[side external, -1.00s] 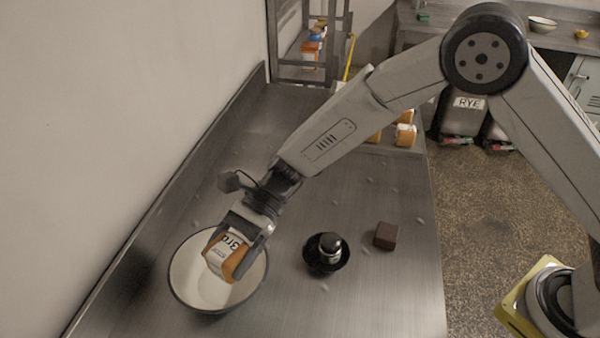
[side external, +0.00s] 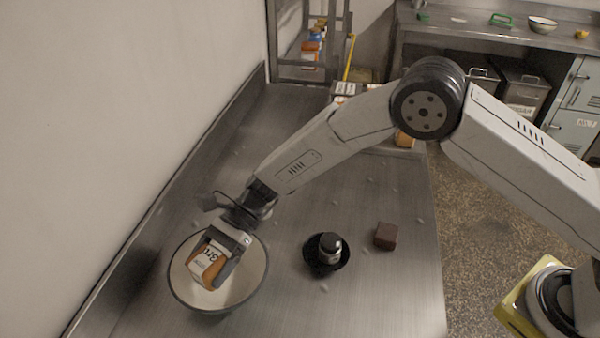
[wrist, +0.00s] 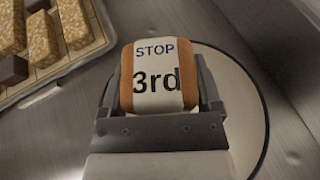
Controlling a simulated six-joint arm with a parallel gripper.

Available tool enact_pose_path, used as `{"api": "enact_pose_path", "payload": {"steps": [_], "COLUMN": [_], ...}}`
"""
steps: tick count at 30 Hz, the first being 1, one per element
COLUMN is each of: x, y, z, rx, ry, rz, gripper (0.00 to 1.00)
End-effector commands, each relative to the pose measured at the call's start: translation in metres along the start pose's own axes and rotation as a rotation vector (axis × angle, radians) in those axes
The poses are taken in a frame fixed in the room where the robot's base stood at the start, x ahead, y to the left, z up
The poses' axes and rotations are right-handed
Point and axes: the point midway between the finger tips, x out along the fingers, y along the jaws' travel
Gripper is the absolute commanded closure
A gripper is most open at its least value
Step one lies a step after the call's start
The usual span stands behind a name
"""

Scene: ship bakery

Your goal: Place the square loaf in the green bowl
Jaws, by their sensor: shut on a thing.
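The square loaf (side external: 204,268) is orange-brown with a white printed band; in the wrist view (wrist: 158,68) the band reads "STOP 3rd". My gripper (side external: 212,270) is shut on it, one finger on each side, and holds it slightly tilted. The bowl (side external: 248,284) has a cream inside and a dark rim; no green shows on it. The loaf is over the bowl's interior or partly within it; I cannot tell if it touches the bottom. In the wrist view the bowl (wrist: 248,95) lies behind and right of the loaf, partly hidden by my gripper.
A dark round dish (side external: 318,264) with a black-topped shaker stands right of the bowl. A dark brown block (side external: 386,236) lies further right. A tray (wrist: 98,38) of several loaves is at the wrist view's upper left. A wall edges the steel counter's left side.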

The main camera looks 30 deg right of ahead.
Motion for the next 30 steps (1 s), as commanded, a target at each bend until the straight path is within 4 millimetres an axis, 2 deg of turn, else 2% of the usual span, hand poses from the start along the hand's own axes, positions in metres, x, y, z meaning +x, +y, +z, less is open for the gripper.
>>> {"api": "enact_pose_path", "payload": {"steps": [10,30], "x": [0.013,0.016], "y": [-0.002,-0.002], "z": [-0.028,-0.037], "rx": [0.0,-0.002], "ry": [-0.001,-0.001], "rz": [0.0,-0.001], "gripper": [0.78,0.78]}}
